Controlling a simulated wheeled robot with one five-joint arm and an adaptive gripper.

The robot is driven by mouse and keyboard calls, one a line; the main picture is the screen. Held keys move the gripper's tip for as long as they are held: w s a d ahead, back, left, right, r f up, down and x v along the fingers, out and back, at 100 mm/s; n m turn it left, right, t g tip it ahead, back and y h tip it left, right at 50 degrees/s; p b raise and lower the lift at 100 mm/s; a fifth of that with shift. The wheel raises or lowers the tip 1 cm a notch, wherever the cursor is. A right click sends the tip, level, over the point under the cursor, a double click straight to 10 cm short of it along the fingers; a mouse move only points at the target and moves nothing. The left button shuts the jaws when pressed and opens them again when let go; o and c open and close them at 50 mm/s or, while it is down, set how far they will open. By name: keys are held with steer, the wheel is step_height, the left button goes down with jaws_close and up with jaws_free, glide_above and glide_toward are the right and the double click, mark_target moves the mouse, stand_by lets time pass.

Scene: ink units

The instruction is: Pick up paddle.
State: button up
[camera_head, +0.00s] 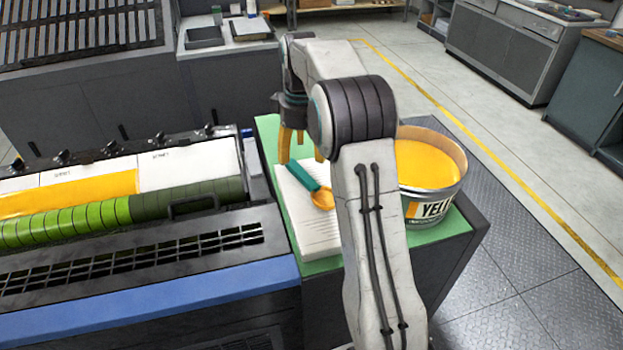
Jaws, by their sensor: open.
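The paddle (303,177) has a teal-green handle and an orange end. It lies slanted on a white ribbed pad (315,240), on the green top (268,128) of a dark cabinet. My gripper (301,148) is open, with its yellow fingers pointing down. It appears above and just behind the handle in the picture; the exact height gap cannot be told. One finger is partly hidden behind my arm, which also covers the right part of the pad.
A can of yellow ink (432,170) stands right of my arm on the same top. A printing machine (120,230) with green and yellow rollers adjoins on the left. Grey counters (510,50) stand far back right. Open floor lies beyond a yellow line.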

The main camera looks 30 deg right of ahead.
mark_target(303, 171)
steer(key=shift+w+d+f, duration=0.55)
steer(key=shift+w+d, duration=0.05)
steer(key=shift+w, duration=0.15)
steer(key=shift+w+d+f, duration=0.2)
steer(key=shift+f, duration=0.25)
steer(key=shift+w+a+f+p, duration=0.1)
steer(key=shift+f+p, duration=0.35)
steer(key=shift+f, duration=1.25)
steer(key=shift+w+f+p, duration=0.1)
steer(key=shift+f+p, duration=0.3)
steer(key=shift+f, duration=1.3)
steer(key=c, duration=1.3)
steer(key=shift+r, duration=0.1)
step_height(303, 171, up, 10)
steer(key=shift+f, duration=0.1)
steer(key=shift+c, duration=0.2)
